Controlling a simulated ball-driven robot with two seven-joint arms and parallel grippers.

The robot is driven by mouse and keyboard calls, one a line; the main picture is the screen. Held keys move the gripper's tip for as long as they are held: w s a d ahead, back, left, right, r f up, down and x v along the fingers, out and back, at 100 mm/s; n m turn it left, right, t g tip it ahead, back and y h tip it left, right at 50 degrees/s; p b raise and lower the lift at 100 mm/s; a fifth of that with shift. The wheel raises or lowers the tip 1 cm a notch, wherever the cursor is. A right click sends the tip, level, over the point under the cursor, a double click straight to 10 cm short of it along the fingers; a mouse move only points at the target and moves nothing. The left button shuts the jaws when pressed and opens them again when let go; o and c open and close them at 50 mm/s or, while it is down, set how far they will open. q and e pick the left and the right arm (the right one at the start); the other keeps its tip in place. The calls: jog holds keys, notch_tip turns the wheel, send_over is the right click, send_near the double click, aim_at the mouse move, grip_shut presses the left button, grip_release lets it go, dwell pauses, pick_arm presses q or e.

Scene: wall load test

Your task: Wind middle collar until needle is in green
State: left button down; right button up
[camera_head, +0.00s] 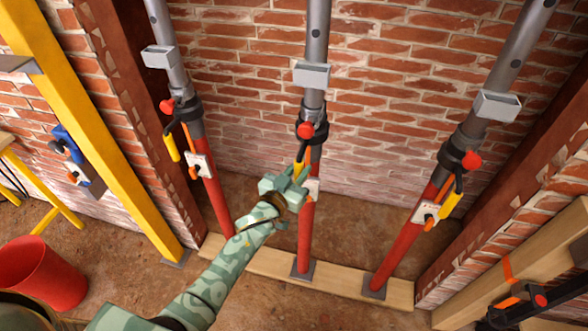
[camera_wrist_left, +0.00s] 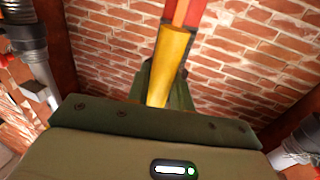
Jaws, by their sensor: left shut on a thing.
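The middle prop has a red lower tube (camera_head: 305,235) and a grey upper tube. Its black collar (camera_head: 314,118) carries a red knob (camera_head: 305,130) and a lever with a yellow handle (camera_head: 298,170). My left gripper (camera_head: 291,183) is shut on this handle, which hangs down beside the tube. In the left wrist view the yellow handle (camera_wrist_left: 172,55) runs down between the fingers. The middle gauge (camera_head: 313,188) is mostly hidden behind my gripper, so its needle and green zone cannot be read. My right gripper is in neither view.
Similar props stand to the left (camera_head: 212,190) and right (camera_head: 405,235), each with its own collar and yellow handle. All stand on a timber sole board (camera_head: 335,278) before a brick wall. A red bucket (camera_head: 45,275) and yellow post (camera_head: 100,130) are at left.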

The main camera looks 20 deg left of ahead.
pick_arm(q)
jog(key=shift+d+r, duration=0.1)
jog(key=shift+d, duration=0.1)
jog(key=c, duration=1.3)
grip_release()
jog(key=shift+s+a, duration=0.1)
jog(key=shift+s, duration=0.2)
jog(key=p+v, duration=0.2)
jog(key=v, duration=1.3)
jog(key=shift+s, duration=0.3)
